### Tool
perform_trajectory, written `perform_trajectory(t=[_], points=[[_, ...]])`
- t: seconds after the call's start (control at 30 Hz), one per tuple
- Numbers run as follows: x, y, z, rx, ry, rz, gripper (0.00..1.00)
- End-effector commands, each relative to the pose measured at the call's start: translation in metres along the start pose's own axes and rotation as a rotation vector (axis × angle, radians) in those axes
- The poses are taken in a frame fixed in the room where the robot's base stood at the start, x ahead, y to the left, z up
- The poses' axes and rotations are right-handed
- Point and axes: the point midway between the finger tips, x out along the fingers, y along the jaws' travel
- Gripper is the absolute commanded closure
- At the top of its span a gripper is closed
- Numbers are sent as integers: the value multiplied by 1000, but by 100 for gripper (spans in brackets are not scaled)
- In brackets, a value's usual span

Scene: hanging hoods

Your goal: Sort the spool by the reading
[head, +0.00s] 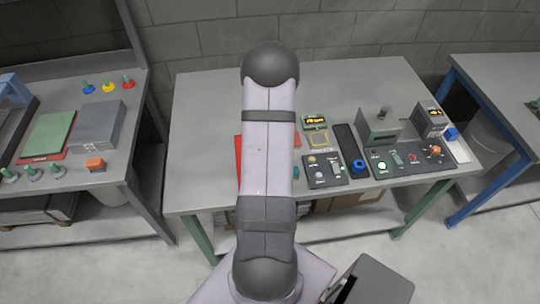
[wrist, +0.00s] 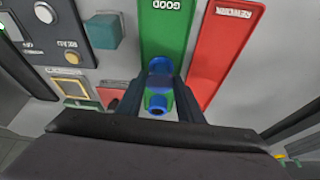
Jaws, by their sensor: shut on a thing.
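My gripper (wrist: 160,98) is shut on a blue spool (wrist: 157,103) in the wrist view; the spool shows between the two dark fingers. Behind it is a green mat (wrist: 168,30) with an upside-down label that reads GOOD. Next to it is a red mat (wrist: 224,55) with an upside-down label too blurred to read surely. I cannot tell whether the spool touches the green mat. In the head view my arm hides the gripper, the held spool and the green mat.
The grey bench (head: 205,100) has bare room at its left. On its right are a dark strip with a blue ring (head: 358,166), a grey box device (head: 379,126) and a button panel (head: 410,160). A teal block (wrist: 102,31) stands beside the green mat.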

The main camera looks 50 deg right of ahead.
Motion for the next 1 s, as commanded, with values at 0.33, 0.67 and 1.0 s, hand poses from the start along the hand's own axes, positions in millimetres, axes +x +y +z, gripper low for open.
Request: perform_trajectory(t=[0.33, 0.67, 1.0], points=[[0, 0, 0, 0, -1, 0, 45], [-22, 0, -2, 0, 2, 0, 45], [-66, 0, -1, -1, 1, 0, 45]])
